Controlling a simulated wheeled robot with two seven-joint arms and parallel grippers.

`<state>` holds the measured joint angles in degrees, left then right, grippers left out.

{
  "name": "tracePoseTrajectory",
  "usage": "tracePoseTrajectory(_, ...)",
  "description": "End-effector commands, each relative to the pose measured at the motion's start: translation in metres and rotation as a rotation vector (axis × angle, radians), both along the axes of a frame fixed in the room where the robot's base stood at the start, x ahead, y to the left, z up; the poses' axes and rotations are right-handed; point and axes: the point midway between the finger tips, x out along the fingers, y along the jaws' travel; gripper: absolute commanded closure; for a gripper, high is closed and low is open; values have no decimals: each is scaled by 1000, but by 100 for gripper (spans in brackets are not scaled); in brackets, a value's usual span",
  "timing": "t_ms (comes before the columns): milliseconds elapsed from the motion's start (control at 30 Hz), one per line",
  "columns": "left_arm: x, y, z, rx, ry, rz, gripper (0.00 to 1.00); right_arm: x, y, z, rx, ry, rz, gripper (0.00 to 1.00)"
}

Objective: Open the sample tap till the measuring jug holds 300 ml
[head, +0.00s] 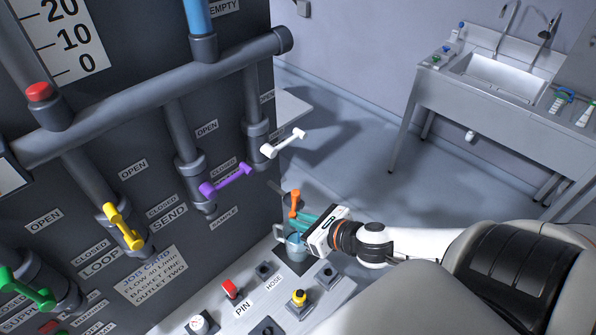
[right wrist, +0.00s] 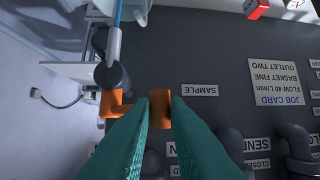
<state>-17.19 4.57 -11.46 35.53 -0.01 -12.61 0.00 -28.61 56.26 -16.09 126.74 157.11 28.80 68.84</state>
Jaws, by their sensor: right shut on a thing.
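The orange sample tap handle (head: 294,202) is at the lower right edge of the dark panel, above the measuring jug (head: 296,248). My right gripper (head: 293,219), with teal fingers, is shut on the handle; in the right wrist view, orange parts of the handle (right wrist: 160,106) show at the fingertips. The tap's grey spout (right wrist: 113,47) shows there too, with a thin blue line running from its end that looks like water. The jug is clear and bluish, under the tap and partly hidden by my gripper; its level cannot be read. My left gripper is out of view.
White (head: 283,143), purple (head: 226,180), yellow (head: 123,226) and green (head: 27,289) valve handles are on the pipes to the left. A ledge (head: 262,308) with a red and a yellow knob lies below. A sink (head: 497,78) stands far right across open floor.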

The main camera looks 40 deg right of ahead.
Motion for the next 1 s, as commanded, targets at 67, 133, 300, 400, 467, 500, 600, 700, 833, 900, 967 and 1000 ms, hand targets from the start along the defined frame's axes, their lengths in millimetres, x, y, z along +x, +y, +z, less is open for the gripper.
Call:
tracePoseTrajectory(67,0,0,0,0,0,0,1,3,-3,1,-11,-4,-18,100)
tracePoseTrajectory(133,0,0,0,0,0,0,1,3,-3,0,-12,-4,-18,100)
tracePoseTrajectory(300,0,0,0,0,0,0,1,3,-3,0,-13,-5,-22,100)
tracePoseTrajectory(400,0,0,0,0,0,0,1,5,1,0,-9,-7,-63,100)
tracePoseTrajectory(467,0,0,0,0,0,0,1,8,4,1,-5,-7,-107,100)
tracePoseTrajectory(500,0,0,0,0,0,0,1,10,7,1,-2,-6,-138,100)
tracePoseTrajectory(600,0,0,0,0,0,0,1,14,13,1,-2,-6,-218,100)
tracePoseTrajectory(700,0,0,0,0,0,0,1,18,17,0,-4,-6,-285,100)
tracePoseTrajectory(833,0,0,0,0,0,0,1,19,19,0,-9,-4,-326,100)
tracePoseTrajectory(900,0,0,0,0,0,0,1,19,19,0,-11,-3,-330,100)
tracePoseTrajectory(967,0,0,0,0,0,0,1,19,19,0,-12,-2,-330,100)
tracePoseTrajectory(1000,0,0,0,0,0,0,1,19,19,0,-12,-2,-330,100)
